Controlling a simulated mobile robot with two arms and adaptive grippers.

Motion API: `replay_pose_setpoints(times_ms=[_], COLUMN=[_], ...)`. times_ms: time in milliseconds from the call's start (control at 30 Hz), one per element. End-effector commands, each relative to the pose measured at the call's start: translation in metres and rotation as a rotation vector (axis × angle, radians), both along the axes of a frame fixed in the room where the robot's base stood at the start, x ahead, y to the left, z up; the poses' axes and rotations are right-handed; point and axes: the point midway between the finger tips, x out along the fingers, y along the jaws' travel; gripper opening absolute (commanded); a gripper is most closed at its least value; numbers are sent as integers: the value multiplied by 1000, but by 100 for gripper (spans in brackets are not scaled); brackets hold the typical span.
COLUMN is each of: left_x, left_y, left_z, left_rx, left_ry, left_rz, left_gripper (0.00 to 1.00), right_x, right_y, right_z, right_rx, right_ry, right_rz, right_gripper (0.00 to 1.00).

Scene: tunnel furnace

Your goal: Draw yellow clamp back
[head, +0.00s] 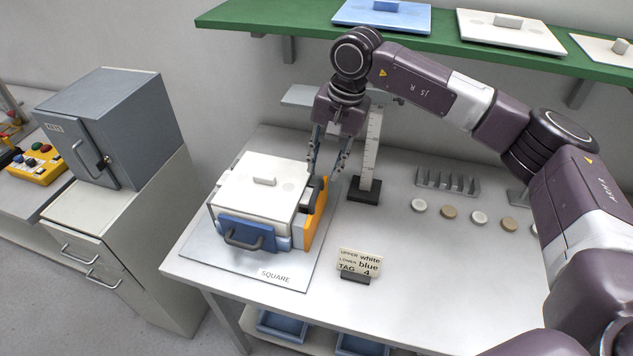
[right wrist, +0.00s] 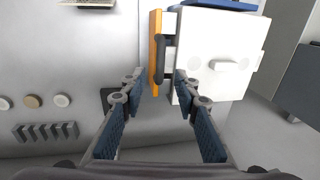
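The yellow clamp (head: 316,219) is an orange-yellow plate on the right side of the white-topped block (head: 262,188). In the right wrist view the clamp (right wrist: 155,40) stands edge-on beside the white block (right wrist: 222,60), with a dark handle (right wrist: 161,62) along its face. My right gripper (head: 326,177) is above the clamp's handle side, pointing down. In the right wrist view my right gripper (right wrist: 159,78) is open, its fingertips on either side of the handle's near end; contact is not visible. The fingers and arm partly hide the clamp's far end. My left gripper is not in view.
A blue clamp with a grey handle (head: 247,235) is on the block's front. The block stands on a grey plate marked SQUARE (head: 285,262). An upright ruler (head: 372,150) stands close behind the gripper. A tag sign (head: 358,262) stands in front. A green shelf (head: 300,22) hangs above.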

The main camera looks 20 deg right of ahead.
Motion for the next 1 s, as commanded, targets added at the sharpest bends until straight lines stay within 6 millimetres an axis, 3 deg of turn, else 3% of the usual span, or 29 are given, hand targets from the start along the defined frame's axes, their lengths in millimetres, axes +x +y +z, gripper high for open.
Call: replay_pose_setpoints(times_ms=[400,767,1000], left_x=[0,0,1], left_y=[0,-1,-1], left_z=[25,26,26], left_rx=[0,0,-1], left_ry=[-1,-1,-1], left_rz=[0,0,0], left_gripper=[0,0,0], right_x=[5,6,6], right_y=[11,12,12], right_z=[-58,-67,-67], right_rx=[5,5,5], right_ry=[5,2,2], right_rz=[1,1,1], right_gripper=[29,29,3])
